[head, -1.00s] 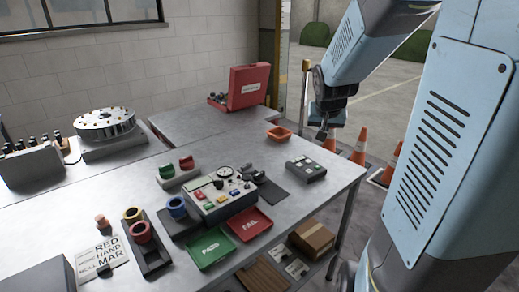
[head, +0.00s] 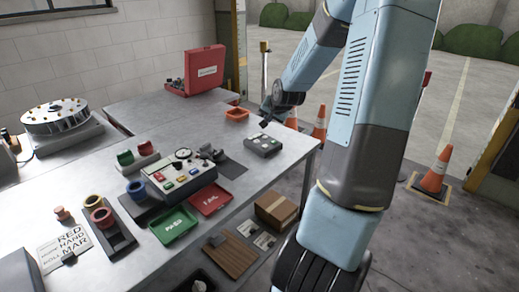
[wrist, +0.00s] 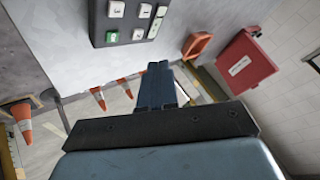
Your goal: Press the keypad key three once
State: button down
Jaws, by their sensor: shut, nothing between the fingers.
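The keypad is a dark grey box (head: 264,144) with pale keys, lying near the right end of the metal table. In the wrist view the keypad (wrist: 98,24) shows at the top, partly cut off, with several white keys and one green key (wrist: 112,36). One white key (wrist: 116,10) at its upper left seems to carry a 3, though the marks are small. My gripper (head: 265,124) is at the far side of the keypad, apparently above it. In the wrist view my gripper (wrist: 158,68) is shut and empty, its fingertips below the keypad in the picture.
An orange tray (head: 236,113) and a red case (head: 196,72) stand beyond the keypad. A control box (head: 180,178) with a gauge, and green (head: 174,224) and red (head: 210,198) trays, lie to the left. Orange cones (head: 320,123) stand on the floor past the table's edge.

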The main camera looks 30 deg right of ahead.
aim_at(267, 147)
jog(key=shift+w+d+f, duration=0.15)
jog(key=shift+w+f, duration=0.05)
jog(key=shift+w, duration=0.15)
jog(key=shift+f, duration=0.1)
jog(key=shift+f, duration=4.3)
jog(key=shift+w+f, duration=0.1)
jog(key=shift+f, duration=0.6)
jog(key=shift+r, duration=0.8)
